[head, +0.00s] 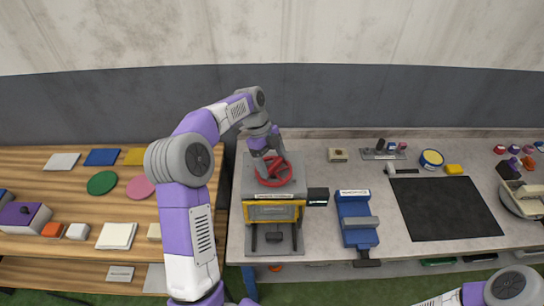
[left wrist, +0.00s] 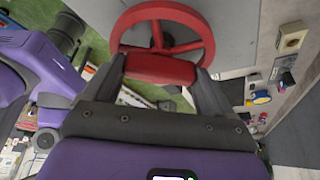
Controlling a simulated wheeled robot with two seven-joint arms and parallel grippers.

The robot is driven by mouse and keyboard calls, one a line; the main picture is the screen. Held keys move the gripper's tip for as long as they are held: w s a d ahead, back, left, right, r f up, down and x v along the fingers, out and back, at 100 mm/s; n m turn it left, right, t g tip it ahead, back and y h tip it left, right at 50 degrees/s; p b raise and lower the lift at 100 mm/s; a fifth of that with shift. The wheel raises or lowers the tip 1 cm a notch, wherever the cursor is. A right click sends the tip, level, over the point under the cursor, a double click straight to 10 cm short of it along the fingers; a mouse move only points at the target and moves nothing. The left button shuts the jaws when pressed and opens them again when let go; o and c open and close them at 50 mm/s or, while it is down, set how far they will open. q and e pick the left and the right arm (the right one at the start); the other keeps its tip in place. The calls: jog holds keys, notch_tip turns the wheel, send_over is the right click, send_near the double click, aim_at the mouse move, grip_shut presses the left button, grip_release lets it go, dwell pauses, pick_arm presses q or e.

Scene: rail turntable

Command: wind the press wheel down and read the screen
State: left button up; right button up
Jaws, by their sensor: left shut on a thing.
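The press (head: 249,188) is a grey and yellow unit at the left end of the grey bench. Its red press wheel (head: 285,180) lies flat on top; the wheel also shows in the left wrist view (left wrist: 207,32). My left gripper (head: 268,157) reaches down onto the wheel from behind. My right gripper is out of view.
A blue vise-like tool (head: 357,218) stands just right of the screen. A black mat (head: 445,208) covers the bench farther right, with small parts behind it. A wooden table (head: 60,190) with coloured discs and blocks is at the left.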

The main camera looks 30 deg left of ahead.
pick_arm(q)
jog(key=m+g+p, duration=0.1)
jog(key=m+p, duration=0.1)
jog(key=m+g+p, duration=0.1)
jog(key=m+p, duration=0.1)
jog(key=m, duration=0.1)
jog(key=shift+w+r+m+y, duration=0.2)
jog(key=shift+m+y, duration=0.1)
jog(key=shift+y, duration=0.1)
jog(key=shift+d+f+m+g+y+p, duration=0.1)
jog(key=shift+m+g+y+p, duration=0.45)
jog(key=shift+m+p, duration=0.9)
jog(key=shift+m+b, duration=0.35)
jog(key=shift+m, duration=0.2)
jog(key=o, duration=0.8)
jog(key=shift+f, duration=0.1)
jog(key=shift+o, duration=0.2)
jog(key=v, duration=0.7)
jog(key=shift+r, duration=0.35)
